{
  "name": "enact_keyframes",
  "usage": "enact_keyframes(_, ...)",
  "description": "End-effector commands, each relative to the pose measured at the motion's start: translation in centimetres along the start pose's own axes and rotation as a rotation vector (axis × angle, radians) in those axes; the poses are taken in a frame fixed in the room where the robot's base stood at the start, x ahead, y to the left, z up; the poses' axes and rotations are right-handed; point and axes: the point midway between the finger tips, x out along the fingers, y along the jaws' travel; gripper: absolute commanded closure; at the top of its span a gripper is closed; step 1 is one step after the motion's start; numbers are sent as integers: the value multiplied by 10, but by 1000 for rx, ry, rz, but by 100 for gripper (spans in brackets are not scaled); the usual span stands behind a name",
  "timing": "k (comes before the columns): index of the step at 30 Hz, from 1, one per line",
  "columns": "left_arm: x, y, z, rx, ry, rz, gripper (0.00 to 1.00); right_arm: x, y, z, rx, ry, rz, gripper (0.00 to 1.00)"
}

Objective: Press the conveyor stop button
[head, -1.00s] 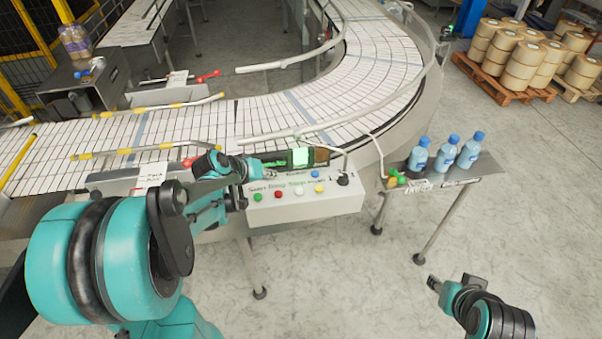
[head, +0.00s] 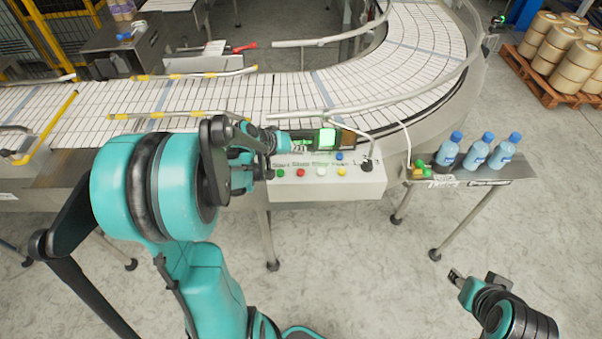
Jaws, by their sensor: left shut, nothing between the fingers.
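The white control box (head: 330,188) stands at the conveyor's near edge. Its top carries a row of buttons: green (head: 281,173), red (head: 301,172), white (head: 322,171) and yellow (head: 341,171), with a blue one (head: 339,156) and a black knob (head: 366,165) behind. The printed labels are too small to read surely. My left gripper (head: 304,145) is shut and empty, above the back of the box, behind the red button and beside the lit green screen (head: 327,138). I see no contact with a button. My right gripper (head: 454,276) hangs over the floor at lower right; its jaw opening is unclear.
The curved conveyor (head: 400,75) runs behind the box, with guide rails above it. A side shelf (head: 505,168) at right holds three blue-capped bottles (head: 476,155) and small green and yellow items. A pallet of rolls (head: 535,88) stands at far right. The floor in front is open.

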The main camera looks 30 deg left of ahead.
Motion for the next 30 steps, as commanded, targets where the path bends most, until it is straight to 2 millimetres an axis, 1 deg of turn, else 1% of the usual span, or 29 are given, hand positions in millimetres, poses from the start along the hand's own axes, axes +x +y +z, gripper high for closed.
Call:
enact_keyframes(1, 8, -6, 6, 0, 0, 0, 100, 8, 0, 6, 0, 0, 0, 60)
enact_keyframes(9, 36, -26, 26, 0, 0, 0, 100, 33, 0, 24, 0, 0, 0, 60)
enact_keyframes(12, 43, -32, 32, 0, 0, 0, 100, 42, 0, 30, 0, 0, 0, 60)
enact_keyframes(17, 48, -35, 35, 0, 0, 0, 100, 46, 0, 33, 0, 0, 0, 60)
enact_keyframes(30, 47, -34, 34, 0, 0, 0, 100, 45, 0, 32, 0, 0, 0, 60)
